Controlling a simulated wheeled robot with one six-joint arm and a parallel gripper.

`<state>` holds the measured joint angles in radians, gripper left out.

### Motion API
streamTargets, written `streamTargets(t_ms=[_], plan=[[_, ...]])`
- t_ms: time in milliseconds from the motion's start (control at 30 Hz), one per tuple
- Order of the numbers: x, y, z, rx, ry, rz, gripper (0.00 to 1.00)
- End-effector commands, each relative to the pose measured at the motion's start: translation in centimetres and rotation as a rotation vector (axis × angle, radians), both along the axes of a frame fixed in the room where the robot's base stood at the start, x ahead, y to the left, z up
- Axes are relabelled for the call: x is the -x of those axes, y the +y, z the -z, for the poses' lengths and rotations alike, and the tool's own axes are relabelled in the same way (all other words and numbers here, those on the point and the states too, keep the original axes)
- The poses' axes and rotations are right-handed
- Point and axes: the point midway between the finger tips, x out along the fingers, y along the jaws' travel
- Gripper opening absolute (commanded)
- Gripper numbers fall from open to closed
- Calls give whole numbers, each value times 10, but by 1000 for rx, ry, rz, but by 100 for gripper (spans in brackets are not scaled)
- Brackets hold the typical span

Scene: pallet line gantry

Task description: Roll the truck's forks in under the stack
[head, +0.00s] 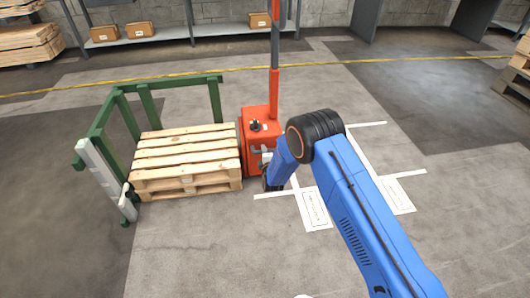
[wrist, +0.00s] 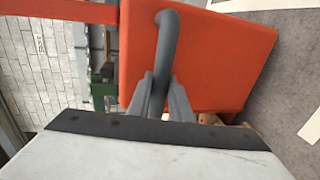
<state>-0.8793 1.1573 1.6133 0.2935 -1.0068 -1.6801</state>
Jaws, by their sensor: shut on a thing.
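The orange truck (head: 262,128) stands upright with its tall mast (head: 274,60), close against the right end of the pallet stack (head: 187,140). The stack is low, of pale wooden pallets. The truck's forks are not visible, and I cannot tell from here how far they reach under the stack. In the wrist view the truck's orange body (wrist: 225,60) fills the upper part. A dark grey curved handle (wrist: 167,40) sticks out from it, and my gripper (wrist: 161,92) is shut on this handle. In the head view my arm partly hides the gripper.
A green rail frame (head: 100,120) stands behind and left of the stack, with a white post (head: 103,175) at its front. White floor markings (head: 313,205) lie to the truck's right. A shelf with boxes (head: 140,29) is at the back. Open floor lies right and front.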

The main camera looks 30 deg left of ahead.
Motion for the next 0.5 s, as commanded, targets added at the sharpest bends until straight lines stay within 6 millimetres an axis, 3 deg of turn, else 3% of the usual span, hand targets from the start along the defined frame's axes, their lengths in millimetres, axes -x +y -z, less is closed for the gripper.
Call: streamTargets(t_ms=[67,100,167,500], plan=[[0,2,-1,-2,-1,-3,0],[0,2,-1,-2,-1,-3,21],[0,2,-1,-2,-2,-3,35],[1,0,-1,-1,-1,-2,37]])
